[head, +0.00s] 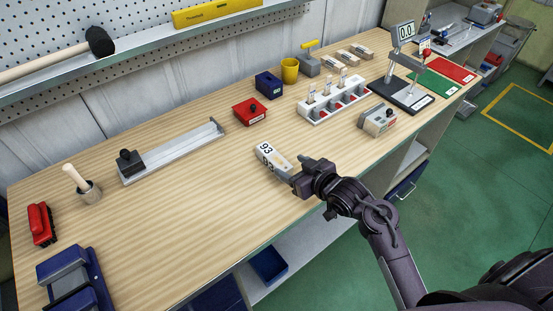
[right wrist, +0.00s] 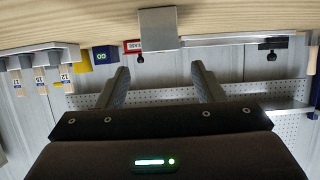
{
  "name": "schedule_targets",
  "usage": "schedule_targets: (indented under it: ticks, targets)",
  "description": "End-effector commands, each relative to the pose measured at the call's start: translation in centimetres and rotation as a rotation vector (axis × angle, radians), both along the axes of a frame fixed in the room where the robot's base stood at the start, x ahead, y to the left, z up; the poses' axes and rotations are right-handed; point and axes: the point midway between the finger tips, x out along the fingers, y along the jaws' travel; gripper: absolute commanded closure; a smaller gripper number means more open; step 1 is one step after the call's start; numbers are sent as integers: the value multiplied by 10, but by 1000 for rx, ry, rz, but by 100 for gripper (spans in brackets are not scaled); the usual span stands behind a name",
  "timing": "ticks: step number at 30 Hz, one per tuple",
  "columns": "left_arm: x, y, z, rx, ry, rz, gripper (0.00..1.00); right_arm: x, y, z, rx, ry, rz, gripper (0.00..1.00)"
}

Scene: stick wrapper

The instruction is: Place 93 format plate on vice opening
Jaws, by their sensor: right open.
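The 93 format plate (head: 268,153) is a pale block marked "93" on the wooden bench, near its front edge. My right gripper (head: 297,173) is open at the plate's near right end, coming in from the right. In the right wrist view, a grey block (right wrist: 158,28), apparently the plate, lies just beyond and between the two spread fingertips (right wrist: 160,70), with nothing held. A blue vice-like device (head: 93,270) with a grey middle stands at the bottom left, cut off by the frame; its opening is not clearly visible. My left gripper is not in view.
The bench (head: 185,210) is clear between plate and blue device. Behind lie a grey rail (head: 175,155) with black knob, a red box (head: 249,112), a blue box (head: 269,85) and a yellow cup (head: 289,70). A white rack (head: 335,105) and grey device (head: 377,120) stand right.

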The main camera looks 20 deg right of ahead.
Motion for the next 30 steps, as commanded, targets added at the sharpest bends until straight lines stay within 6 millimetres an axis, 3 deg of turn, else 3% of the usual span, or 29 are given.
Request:
schedule_targets:
  ticks: [15, 25, 30]
  targets:
    - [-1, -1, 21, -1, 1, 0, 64, 50, 20, -21, 0, -4, 4, 38]
    - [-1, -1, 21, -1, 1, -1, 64, 56, 23, -25, -4, -4, 6, 38]
    - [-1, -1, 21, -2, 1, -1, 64, 56, 23, -25, -4, -4, 6, 58]
